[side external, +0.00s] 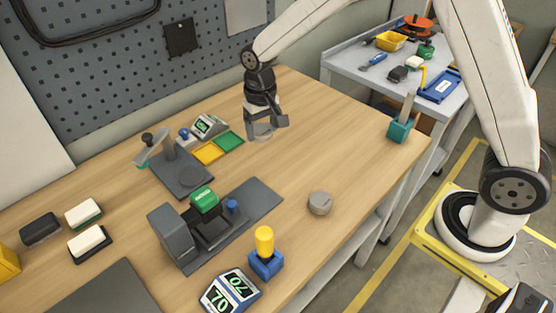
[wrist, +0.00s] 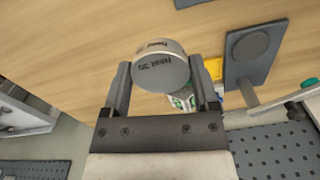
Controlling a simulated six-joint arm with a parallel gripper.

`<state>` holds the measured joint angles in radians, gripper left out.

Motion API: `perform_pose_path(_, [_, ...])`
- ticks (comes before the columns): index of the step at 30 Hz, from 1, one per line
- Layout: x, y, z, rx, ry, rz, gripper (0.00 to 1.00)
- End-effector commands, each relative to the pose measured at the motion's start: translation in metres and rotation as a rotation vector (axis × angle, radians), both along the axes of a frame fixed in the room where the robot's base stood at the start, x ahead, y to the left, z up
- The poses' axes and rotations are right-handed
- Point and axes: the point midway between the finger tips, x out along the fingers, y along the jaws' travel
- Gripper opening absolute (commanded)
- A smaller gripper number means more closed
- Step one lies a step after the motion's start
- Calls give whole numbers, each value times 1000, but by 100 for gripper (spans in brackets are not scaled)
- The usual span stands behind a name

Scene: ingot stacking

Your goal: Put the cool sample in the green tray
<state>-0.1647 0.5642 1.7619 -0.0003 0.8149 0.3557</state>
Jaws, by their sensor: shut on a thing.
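My gripper (side external: 264,132) is shut on a grey round sample (wrist: 162,68), gripped by its sides between the two fingers (wrist: 160,90). Dark lettering on the sample's face looks like "heat" and a number, hard to read. In the side view the gripper hangs low over the table, just right of the green tray (side external: 230,141); I cannot tell the exact height. The yellow tray (side external: 208,153) lies beside the green one, and part of it shows in the wrist view (wrist: 213,68). Another grey round sample (side external: 320,205) sits alone on the table at the right.
A display (side external: 208,126) stands behind the trays, and a dark stand (side external: 180,175) is to their left. A grey machine with a green block (side external: 205,198) is nearer the camera. A blue holder with a yellow-topped tool (side external: 266,258) and another display (side external: 231,291) are in front.

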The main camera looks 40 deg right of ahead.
Motion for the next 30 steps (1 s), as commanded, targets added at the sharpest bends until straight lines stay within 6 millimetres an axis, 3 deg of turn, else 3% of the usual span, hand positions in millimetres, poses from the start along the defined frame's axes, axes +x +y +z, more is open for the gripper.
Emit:
perform_pose_path(3, [15,-13,3,0,-1,-5,12])
perform_pose_path(9, [25,-22,6,0,0,-5,12])
perform_pose_path(20, [33,-22,2,0,0,-5,12])
perform_pose_path(30, [69,-19,-14,0,1,-5,12])
